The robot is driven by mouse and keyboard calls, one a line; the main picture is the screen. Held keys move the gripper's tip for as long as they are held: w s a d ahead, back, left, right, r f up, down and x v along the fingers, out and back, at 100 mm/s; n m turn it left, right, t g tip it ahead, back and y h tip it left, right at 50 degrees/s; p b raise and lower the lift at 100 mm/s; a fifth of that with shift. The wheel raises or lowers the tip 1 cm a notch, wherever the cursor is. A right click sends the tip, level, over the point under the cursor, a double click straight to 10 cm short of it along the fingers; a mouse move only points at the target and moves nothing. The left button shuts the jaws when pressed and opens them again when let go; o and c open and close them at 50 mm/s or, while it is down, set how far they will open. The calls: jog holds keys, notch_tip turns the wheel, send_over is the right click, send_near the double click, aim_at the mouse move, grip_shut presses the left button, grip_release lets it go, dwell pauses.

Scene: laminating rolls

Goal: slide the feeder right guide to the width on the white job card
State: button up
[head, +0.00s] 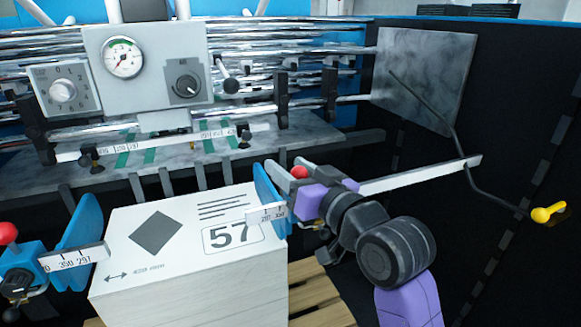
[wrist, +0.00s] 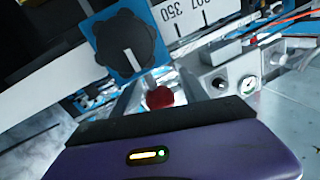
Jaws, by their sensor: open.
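The feeder right guide (head: 268,198) is a blue upright plate against the right side of the white stack, with a red knob (head: 299,172) and a white scale piece (head: 266,213). My purple gripper (head: 310,192) is open at this guide, close to the red knob. Whether the knob lies between the jaws cannot be told. In the wrist view the red knob (wrist: 158,97) stands just beyond my gripper's dark edge, below a blue block with a black knob (wrist: 126,42) and a scale reading 350. The stack's white top sheet (head: 150,212) shows 57 and a small millimetre figure, too blurred to read surely.
The feeder left guide (head: 82,235) with its own red knob (head: 8,233) and scale stands at the stack's left. A machine with rollers, dial panel (head: 150,65) and gauge rises behind. A white bar (head: 420,176) runs right, near a bent dark rod with a yellow end (head: 549,212).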

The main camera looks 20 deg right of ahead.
grip_shut()
dwell(1.4)
